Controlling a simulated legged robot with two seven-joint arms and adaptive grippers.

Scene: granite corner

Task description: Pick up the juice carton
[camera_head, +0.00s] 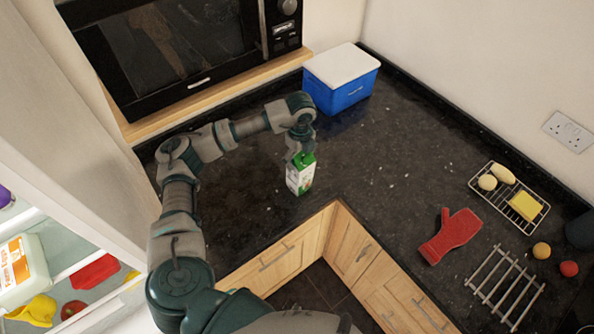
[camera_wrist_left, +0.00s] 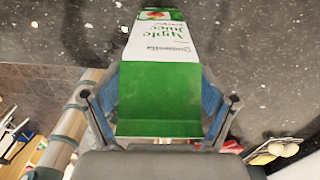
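The juice carton (camera_head: 300,178), white with a green top, stands upright on the dark counter near its inner corner. In the left wrist view the apple juice carton (camera_wrist_left: 162,45) points away from the camera, its green top nearest. My left gripper (camera_head: 301,155) is over the carton from above. In the wrist view its two fingers (camera_wrist_left: 160,88) lie on either side of the green top, very close to it or touching. I cannot tell whether they press on it. The carton shows no clear lift. My right gripper is not in view.
A blue cooler box (camera_head: 341,88) with a white lid stands behind the carton. A microwave (camera_head: 185,45) is at the back left. A red oven mitt (camera_head: 452,236), a wire rack (camera_head: 510,197) with food and a metal trivet (camera_head: 505,287) lie right. The counter between is clear.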

